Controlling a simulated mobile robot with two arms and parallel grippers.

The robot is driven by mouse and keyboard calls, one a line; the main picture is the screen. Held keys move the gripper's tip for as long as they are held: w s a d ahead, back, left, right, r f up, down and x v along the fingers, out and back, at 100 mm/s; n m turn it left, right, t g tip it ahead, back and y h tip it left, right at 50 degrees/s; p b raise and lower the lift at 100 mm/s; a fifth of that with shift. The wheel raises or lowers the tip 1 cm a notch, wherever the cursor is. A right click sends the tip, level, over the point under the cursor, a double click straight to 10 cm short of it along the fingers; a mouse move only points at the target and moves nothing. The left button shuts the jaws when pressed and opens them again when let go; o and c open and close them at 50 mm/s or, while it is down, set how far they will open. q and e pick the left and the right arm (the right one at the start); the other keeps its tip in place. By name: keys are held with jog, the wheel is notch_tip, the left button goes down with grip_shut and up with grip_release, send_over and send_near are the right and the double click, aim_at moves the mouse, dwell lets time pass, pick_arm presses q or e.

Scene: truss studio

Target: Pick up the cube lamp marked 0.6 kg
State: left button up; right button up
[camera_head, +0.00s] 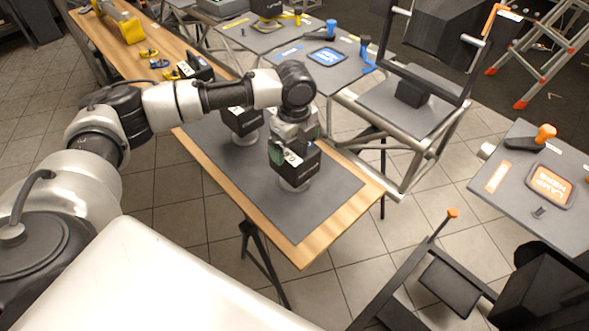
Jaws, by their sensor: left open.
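A black cube lamp (303,168) stands on a pale round base on the dark mat (325,208) of the wooden table. A small white label shows on it, too small to read. My left gripper (291,150) reaches down over this lamp from above, its jaws open at the lamp's upper part. Whether the fingers touch the lamp cannot be told. A second black cube lamp (241,122) stands on the mat farther left, partly hidden behind my left arm. Its marking is not readable. My right gripper is not in view.
Farther back on the wooden table (105,47) lie a yellow case (124,26) and small yellow and blue items. Grey tables (282,42) stand behind and at right. A metal truss frame (402,150) is close to the table's right side. The mat's front is clear.

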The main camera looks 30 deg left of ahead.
pick_arm(q)
jog(key=c, duration=1.3)
jog(key=shift+r, duration=0.1)
jog(key=shift+c, duration=0.5)
jog(key=shift+w+r, duration=0.1)
